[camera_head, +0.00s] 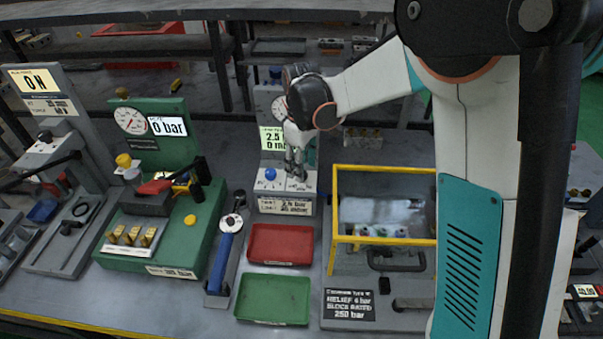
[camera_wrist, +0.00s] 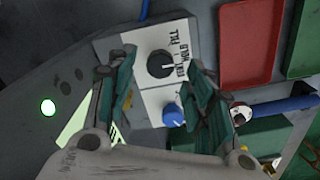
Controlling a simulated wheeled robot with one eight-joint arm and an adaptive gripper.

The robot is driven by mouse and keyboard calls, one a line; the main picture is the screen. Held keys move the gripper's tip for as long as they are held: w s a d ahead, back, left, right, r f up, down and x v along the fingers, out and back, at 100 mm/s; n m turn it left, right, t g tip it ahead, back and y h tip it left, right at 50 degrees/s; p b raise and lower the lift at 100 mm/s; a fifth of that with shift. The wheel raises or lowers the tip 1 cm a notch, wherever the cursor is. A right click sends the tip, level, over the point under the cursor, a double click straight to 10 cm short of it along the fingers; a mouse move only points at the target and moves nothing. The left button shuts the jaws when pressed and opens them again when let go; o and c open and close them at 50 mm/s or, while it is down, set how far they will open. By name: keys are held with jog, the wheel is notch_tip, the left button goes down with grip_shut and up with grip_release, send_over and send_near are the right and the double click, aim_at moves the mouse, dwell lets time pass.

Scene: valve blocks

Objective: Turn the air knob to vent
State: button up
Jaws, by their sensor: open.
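The air knob (camera_wrist: 160,64) is a round black knob on a white panel in the wrist view, with FILL, HOLD and a partly covered third label beside it. I cannot tell surely which label its pointer faces. My gripper (camera_wrist: 158,72) is open, with one teal finger on each side of the knob in the picture; contact is not visible. A blue knob (camera_wrist: 173,115) sits lower on the same panel. In the head view my gripper (camera_head: 297,168) is over the gauge unit's panel, right of the blue knob (camera_head: 270,174), and hides the black knob.
A red tray (camera_head: 281,245) and a green tray (camera_head: 272,300) lie in front of the unit. A yellow-framed enclosure (camera_head: 384,168) stands right. A green valve block (camera_head: 165,150) and a blue-handled tool (camera_head: 226,250) are left. A green light (camera_wrist: 48,107) glows in the wrist view.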

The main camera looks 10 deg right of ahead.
jog(key=shift+f, duration=1.1)
jog(key=c, duration=1.1)
jog(key=shift+m, duration=0.3)
jog(key=m, duration=0.3)
jog(key=shift+m, duration=0.3)
jog(key=m+p, duration=0.1)
jog(key=m, duration=0.3)
jog(key=shift+m, duration=0.3)
jog(key=shift+o, duration=0.2)
